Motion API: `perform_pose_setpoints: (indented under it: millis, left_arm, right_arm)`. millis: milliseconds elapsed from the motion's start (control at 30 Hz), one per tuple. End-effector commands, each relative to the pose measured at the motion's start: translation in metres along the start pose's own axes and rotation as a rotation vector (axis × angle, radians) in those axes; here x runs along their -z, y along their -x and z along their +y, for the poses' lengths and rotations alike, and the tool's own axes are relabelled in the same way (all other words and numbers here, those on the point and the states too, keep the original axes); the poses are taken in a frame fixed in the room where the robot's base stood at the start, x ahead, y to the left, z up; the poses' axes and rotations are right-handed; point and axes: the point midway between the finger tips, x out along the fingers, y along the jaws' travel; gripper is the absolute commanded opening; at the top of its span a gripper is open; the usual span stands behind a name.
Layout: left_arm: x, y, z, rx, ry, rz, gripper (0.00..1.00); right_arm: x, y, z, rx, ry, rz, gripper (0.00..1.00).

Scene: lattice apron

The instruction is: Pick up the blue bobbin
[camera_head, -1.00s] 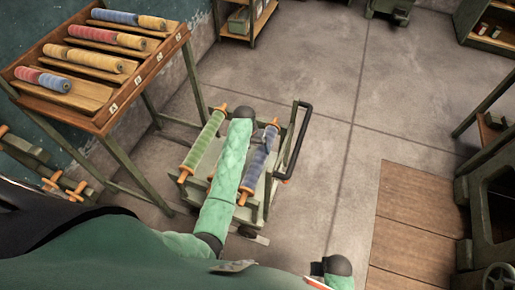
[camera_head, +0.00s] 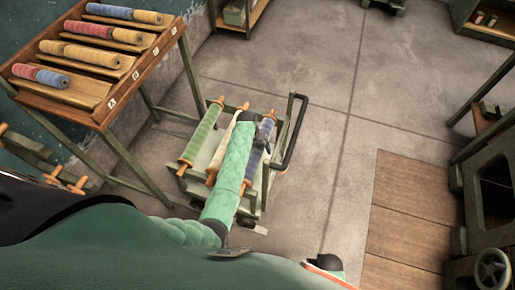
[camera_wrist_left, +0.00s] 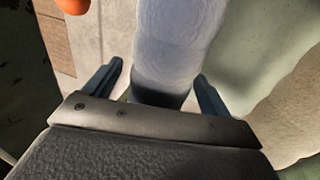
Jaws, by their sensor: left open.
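The blue bobbin (camera_head: 266,134) lies on the right side of a small cart, with orange ends, partly covered by my left arm in the head view. My left gripper (camera_head: 260,148) is over it. In the left wrist view the blue bobbin (camera_wrist_left: 172,45) runs between the two spread fingers of my left gripper (camera_wrist_left: 158,88). The fingers are open, one on each side of it, and I see a gap at the left finger.
The cart (camera_head: 195,180) also bears a green bobbin (camera_head: 203,133) and a cream bobbin (camera_head: 222,150). Its dark handle (camera_head: 296,135) rises on the right. A sloped wooden rack (camera_head: 85,95) with several bobbins stands at the left. The floor right of the cart is clear.

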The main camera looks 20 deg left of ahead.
Motion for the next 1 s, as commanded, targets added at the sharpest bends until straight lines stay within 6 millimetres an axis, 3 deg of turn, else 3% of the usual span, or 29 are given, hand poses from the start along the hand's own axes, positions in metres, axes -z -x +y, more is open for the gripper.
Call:
perform_pose_setpoints:
  millis: [267,600,867,1000]
  left_arm:
    - [0.000,-0.003,0.000,0.000,0.000,0.000,0.83]
    - [0.000,-0.003,0.000,0.001,-0.001,0.000,0.20]
    - [0.001,-0.001,0.000,0.001,-0.001,0.002,0.20]
    - [0.001,0.011,0.003,0.001,-0.002,0.002,0.20]
  right_arm:
    - [0.000,-0.002,0.000,-0.001,0.000,0.002,0.41]
    - [0.000,-0.002,0.000,-0.001,0.000,0.001,0.41]
    - [-0.001,-0.002,0.000,-0.001,0.000,0.000,0.41]
    - [-0.001,-0.002,0.000,0.000,0.000,-0.009,0.41]
